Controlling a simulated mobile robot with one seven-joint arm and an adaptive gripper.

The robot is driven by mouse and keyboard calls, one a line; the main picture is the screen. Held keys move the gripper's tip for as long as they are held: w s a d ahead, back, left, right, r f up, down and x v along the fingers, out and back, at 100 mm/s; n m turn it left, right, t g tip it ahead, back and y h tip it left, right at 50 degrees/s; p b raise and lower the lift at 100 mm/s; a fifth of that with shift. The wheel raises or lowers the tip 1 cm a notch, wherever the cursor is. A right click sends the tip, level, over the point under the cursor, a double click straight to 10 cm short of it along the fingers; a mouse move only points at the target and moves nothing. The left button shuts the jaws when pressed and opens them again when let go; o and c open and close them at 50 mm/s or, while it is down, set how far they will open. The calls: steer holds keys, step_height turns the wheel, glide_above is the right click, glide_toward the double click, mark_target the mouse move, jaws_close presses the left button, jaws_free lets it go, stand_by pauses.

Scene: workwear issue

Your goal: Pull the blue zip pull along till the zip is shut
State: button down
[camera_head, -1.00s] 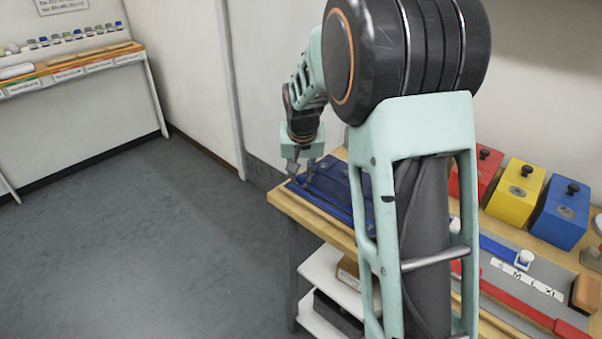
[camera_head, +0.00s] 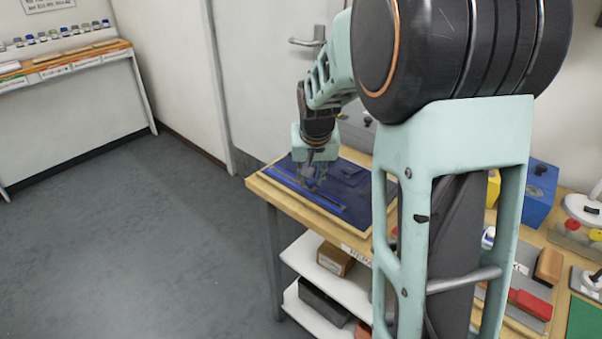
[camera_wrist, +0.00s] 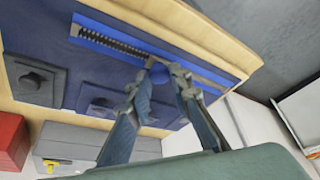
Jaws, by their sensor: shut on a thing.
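A dark blue fabric panel (camera_head: 350,179) lies on a wooden board on the bench. A brighter blue zip strip (camera_wrist: 215,84) runs along its edge, with dark zip teeth (camera_wrist: 112,43) in a slot on one side of my gripper. On the other side the slot shows a narrow greyish line. My gripper (camera_head: 311,182) is down at the strip, partway along it. In the wrist view my gripper (camera_wrist: 167,74) is shut on the blue zip pull (camera_wrist: 158,76), which is partly hidden between the fingertips. I cannot tell how the teeth mesh right under the fingers.
Dark blue patches with knobs (camera_wrist: 102,101) lie on the panel beside the strip. The wooden board's rim (camera_wrist: 218,38) borders it. A blue block (camera_head: 540,190) and other coloured items stand further right on the bench. Shelves (camera_head: 325,265) are below; the floor at left is clear.

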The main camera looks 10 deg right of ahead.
steer(key=b, duration=0.1)
glide_above(338, 207)
steer(key=shift+a, duration=0.1)
stand_by(0.3)
steer(key=c, duration=1.7)
jaws_free()
steer(key=shift+s, duration=0.1)
steer(key=shift+c, duration=0.2)
steer(key=shift+r, duration=0.4)
step_height(338, 207, up, 9)
steer(key=shift+r, duration=0.1)
